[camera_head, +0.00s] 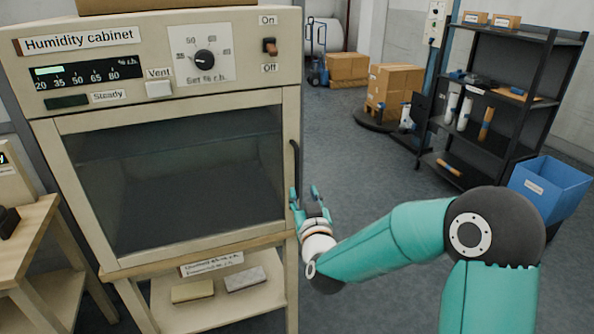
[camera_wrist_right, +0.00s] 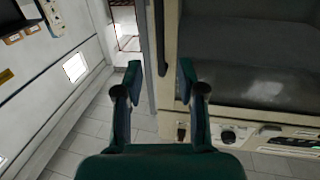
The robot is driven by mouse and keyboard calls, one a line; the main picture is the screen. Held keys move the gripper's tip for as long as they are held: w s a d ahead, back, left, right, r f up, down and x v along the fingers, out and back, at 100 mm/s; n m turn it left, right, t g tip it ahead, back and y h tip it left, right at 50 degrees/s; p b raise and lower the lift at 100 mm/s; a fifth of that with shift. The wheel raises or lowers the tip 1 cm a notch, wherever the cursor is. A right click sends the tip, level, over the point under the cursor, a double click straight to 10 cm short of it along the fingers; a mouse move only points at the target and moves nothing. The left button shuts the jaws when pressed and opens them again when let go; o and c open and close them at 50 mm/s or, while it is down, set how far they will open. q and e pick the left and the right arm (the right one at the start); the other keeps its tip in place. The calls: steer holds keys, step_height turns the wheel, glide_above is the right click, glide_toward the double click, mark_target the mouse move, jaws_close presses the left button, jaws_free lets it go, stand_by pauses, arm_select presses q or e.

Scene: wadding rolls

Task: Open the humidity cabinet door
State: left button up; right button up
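The humidity cabinet (camera_head: 150,20) stands on the left of the head view. Its door (camera_head: 180,185), with a dark window in a cream frame, is closed. A dark curved handle (camera_head: 295,165) is upright at the door's right edge. My right gripper (camera_head: 304,193) is at the lower end of the handle, fingers pointing up and apart. In the right wrist view my gripper (camera_wrist_right: 161,78) is open, with the cabinet's edge and a dark upright bar, seemingly the handle, in line with the gap. Contact cannot be told. My left gripper is not in view.
The cabinet's wooden stand (camera_head: 215,310) holds small blocks on its lower shelf. A wooden table (camera_head: 25,240) is at the left. A black shelf rack (camera_head: 500,100) and a blue bin (camera_head: 548,188) stand at the right. The floor (camera_head: 350,160) beside the cabinet is clear.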

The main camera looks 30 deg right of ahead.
mark_target(297, 174)
steer(key=p+x, duration=0.2)
steer(key=x, duration=0.8)
steer(key=shift+w+d+f, duration=0.1)
steer(key=shift+w, duration=0.2)
jaws_close()
